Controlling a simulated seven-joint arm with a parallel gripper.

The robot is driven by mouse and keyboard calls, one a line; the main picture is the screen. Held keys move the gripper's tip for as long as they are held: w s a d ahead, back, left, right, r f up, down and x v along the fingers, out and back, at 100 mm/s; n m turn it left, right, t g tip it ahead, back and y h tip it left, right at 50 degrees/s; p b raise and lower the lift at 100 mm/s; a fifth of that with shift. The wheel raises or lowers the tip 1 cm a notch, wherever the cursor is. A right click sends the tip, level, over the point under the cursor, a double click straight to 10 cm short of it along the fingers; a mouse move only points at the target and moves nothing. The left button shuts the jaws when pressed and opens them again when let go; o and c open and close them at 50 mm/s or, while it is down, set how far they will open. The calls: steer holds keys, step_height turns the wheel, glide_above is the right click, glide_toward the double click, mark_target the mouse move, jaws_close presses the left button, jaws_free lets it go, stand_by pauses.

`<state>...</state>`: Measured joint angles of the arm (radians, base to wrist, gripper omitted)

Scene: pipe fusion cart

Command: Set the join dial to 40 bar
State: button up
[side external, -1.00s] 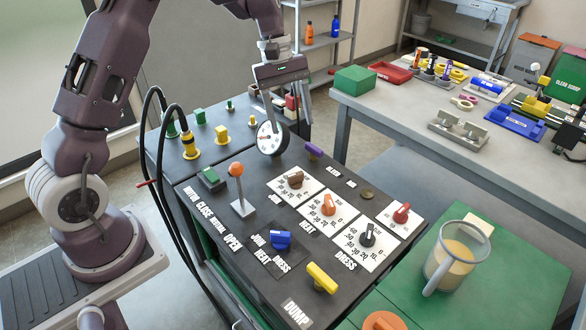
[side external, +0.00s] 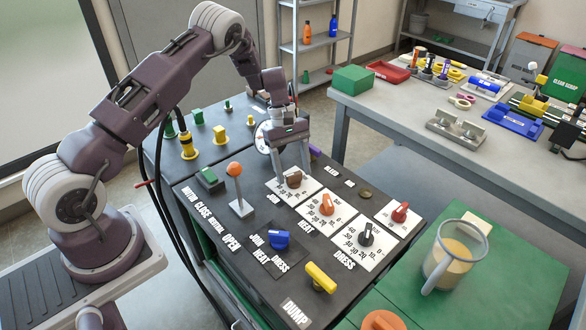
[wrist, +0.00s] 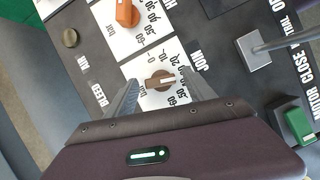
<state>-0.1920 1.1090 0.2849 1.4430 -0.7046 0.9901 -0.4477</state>
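The join dial (side external: 294,179) is a brown knob on a white scale plate marked JOIN, on the dark top of the cart. It also shows in the wrist view (wrist: 160,81), its bar lying nearly sideways there. I cannot read its setting surely. My gripper (side external: 294,174) points down over this dial. In the wrist view my gripper's fingers (wrist: 159,77) stand apart, one on each side of the brown knob, with visible gaps between them and it. I cannot tell how far down the fingertips reach beside it.
The orange heat dial (side external: 327,204), black dress dial (side external: 367,235) and red dial (side external: 400,213) sit close by. A round white gauge (side external: 263,138) stands behind my gripper. An orange-topped lever (side external: 236,178) rises to the left, and a purple knob (side external: 315,151) sits just right of the fingers.

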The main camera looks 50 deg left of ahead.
steer(key=c, duration=1.3)
steer(key=shift+o, duration=0.2)
steer(key=m+g, duration=0.1)
steer(key=m, duration=0.2)
steer(key=shift+y, duration=0.3)
steer(key=o, duration=1.4)
steer(key=v, duration=0.7)
steer(key=shift+w, duration=0.1)
